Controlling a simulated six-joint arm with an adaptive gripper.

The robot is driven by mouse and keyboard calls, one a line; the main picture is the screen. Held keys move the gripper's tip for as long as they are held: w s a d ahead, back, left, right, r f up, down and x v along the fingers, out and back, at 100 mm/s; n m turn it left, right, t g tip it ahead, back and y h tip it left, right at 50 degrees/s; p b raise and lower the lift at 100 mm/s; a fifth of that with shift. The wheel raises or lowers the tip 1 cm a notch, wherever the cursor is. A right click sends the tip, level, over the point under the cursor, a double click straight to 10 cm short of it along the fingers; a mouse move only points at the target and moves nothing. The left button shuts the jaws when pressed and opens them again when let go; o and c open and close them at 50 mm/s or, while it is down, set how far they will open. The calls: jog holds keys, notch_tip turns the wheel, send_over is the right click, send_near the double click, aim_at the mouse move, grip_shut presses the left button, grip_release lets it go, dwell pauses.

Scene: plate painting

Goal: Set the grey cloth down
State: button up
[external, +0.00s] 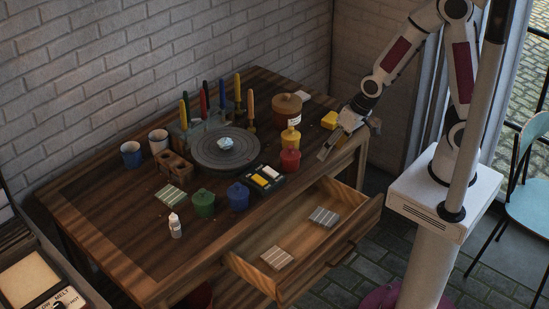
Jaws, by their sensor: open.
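My gripper (325,153) is open over the table's right front edge, to the right of the red jar; I see nothing between its fingers. I cannot tell for certain which item is the grey cloth. A dark grey striped flat piece (323,217) lies in the right part of the open drawer (345,235), below my gripper and apart from it. A paler striped flat piece (277,257) lies in the drawer's left part. A pale green-grey striped piece (170,195) lies on the table at the left. A small pale blue crumpled thing (226,142) sits on the round turntable (250,155).
A yellow block (329,120) is near my gripper. The drawer's middle is bare.

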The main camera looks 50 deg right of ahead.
notch_tip(320, 180, down, 9)
jog(key=s+a, duration=0.2)
jog(key=a, duration=0.1)
jog(key=h, duration=0.2)
send_near(321, 213)
jog(key=shift+s+a+r, duration=0.1)
jog(key=shift+a+r, duration=0.05)
jog(key=shift+r, duration=0.15)
jog(key=shift+s+f+t, duration=0.2)
jog(key=shift+f+t, duration=0.1)
jog(key=shift+f, duration=0.3)
jog(key=shift+x, duration=1.3)
jog(key=shift+w+x, duration=0.2)
jog(key=shift+x, duration=2.3)
jog(key=shift+f, duration=0.25)
